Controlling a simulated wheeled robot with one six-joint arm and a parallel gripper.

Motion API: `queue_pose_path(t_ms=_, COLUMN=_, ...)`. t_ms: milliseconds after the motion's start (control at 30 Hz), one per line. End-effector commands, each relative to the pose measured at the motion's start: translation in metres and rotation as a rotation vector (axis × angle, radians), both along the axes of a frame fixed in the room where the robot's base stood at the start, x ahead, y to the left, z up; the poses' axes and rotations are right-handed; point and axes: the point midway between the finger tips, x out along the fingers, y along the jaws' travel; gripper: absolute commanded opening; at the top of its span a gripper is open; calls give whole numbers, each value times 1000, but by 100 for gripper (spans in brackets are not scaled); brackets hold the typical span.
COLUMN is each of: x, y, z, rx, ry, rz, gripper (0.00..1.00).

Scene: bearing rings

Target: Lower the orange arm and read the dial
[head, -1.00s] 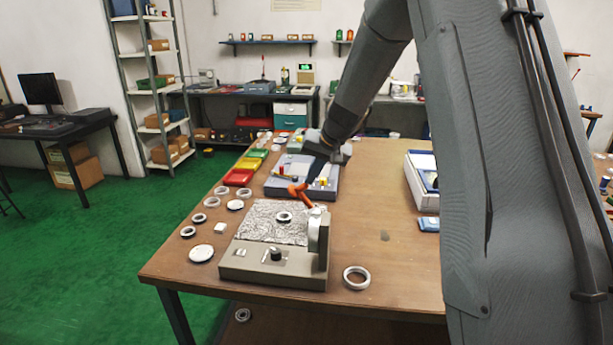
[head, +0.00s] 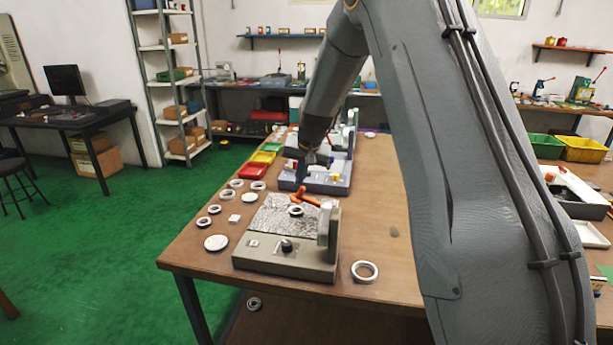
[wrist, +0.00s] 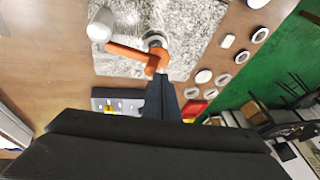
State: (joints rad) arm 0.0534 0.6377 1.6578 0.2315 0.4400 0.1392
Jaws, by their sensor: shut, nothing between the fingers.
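The orange arm (head: 308,197) sticks out from the post (head: 329,226) of a grey-beige gauge stand (head: 285,262). In the wrist view the orange arm (wrist: 128,53) has a thick knob end, and my gripper's fingertips (wrist: 160,78) are right at that end; I cannot tell if they touch. My gripper (head: 301,182) is shut and empty, pointing down behind the arm. A small ring (head: 296,211) lies on the speckled plate (head: 270,217); it shows beside the orange arm in the wrist view (wrist: 154,39). No readable dial face shows.
A black knob (head: 287,246) sits on the stand's front. Several rings and discs lie to its left, and a large ring (head: 365,271) to its right. A blue-grey fixture (head: 318,181) and red (head: 252,172) and yellow trays stand behind.

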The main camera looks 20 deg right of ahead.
Motion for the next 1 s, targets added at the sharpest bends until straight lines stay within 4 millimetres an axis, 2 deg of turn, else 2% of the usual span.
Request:
queue_pose_path(t_ms=200, x=9, y=17, z=-20, rx=-1, ry=0, rz=2, gripper=0)
queue_pose_path(t_ms=433, x=14, y=26, z=-33, rx=-1, ry=0, rz=2, gripper=0)
queue_pose_path(t_ms=1000, x=16, y=31, z=-41, rx=0, ry=0, rz=1, gripper=0)
